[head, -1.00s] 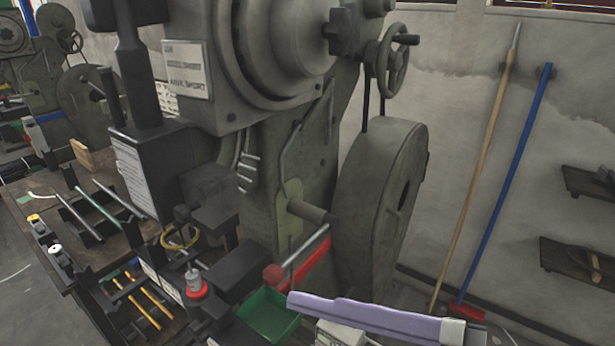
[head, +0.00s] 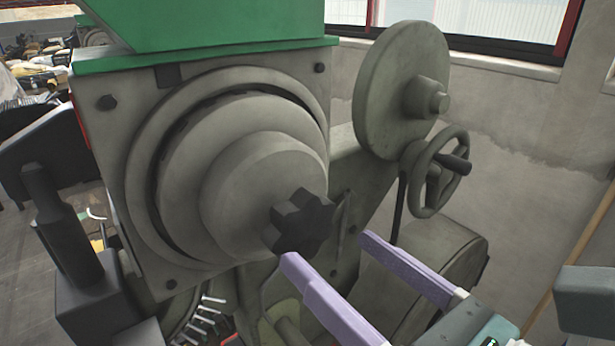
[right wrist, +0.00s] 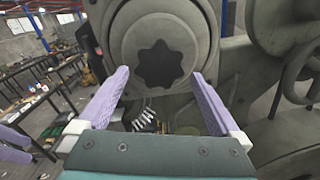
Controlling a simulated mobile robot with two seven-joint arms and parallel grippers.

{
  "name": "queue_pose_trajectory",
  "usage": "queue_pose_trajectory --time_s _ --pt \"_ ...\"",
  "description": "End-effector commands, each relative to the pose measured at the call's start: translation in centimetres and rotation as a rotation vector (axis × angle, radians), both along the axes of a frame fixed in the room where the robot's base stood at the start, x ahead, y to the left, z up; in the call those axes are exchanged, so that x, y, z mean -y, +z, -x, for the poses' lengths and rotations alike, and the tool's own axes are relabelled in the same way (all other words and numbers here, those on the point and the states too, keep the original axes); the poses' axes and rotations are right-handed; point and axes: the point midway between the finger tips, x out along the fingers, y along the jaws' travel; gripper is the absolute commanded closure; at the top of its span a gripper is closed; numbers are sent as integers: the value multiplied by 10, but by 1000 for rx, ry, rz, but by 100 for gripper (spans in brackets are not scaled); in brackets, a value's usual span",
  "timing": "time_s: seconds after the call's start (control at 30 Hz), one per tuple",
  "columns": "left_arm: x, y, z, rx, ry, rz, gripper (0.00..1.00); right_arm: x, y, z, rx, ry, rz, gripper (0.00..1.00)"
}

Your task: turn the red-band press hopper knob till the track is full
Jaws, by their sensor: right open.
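The dark star-shaped knob (head: 300,222) sticks out from the centre of the round grey hopper drum (head: 225,165). It also shows face-on in the right wrist view (right wrist: 160,66). My right gripper (head: 326,250) is open and empty. Its purple fingers point at the knob, one to each side in the right wrist view (right wrist: 160,76), seemingly short of it. Silver rivets (head: 205,315) sit in a curved track below the drum, partly cut off by the frame. A purple piece at the left edge of the right wrist view looks like my left gripper (right wrist: 12,145); its jaws cannot be made out.
A green bin (head: 210,25) tops the press. A handwheel (head: 437,172) and a grey disc (head: 400,88) stand to the right of the drum. A black post (head: 65,230) rises at the left. Benches (right wrist: 40,115) stand farther left in the right wrist view.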

Motion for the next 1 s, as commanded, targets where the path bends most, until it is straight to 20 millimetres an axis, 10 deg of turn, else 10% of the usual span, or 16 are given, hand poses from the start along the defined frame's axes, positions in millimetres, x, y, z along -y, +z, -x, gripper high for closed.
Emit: queue_pose_trajectory --time_s 0.3,0.7,1.0 --pt "-1 11 0 0 -2 -3 50 -30 1 -41 2 1 0 0" --pt "0 11 0 1 -1 0 50 -35 0 -48 1 1 3 0" --pt "2 12 -1 2 5 8 50 -35 0 -48 0 1 3 33"
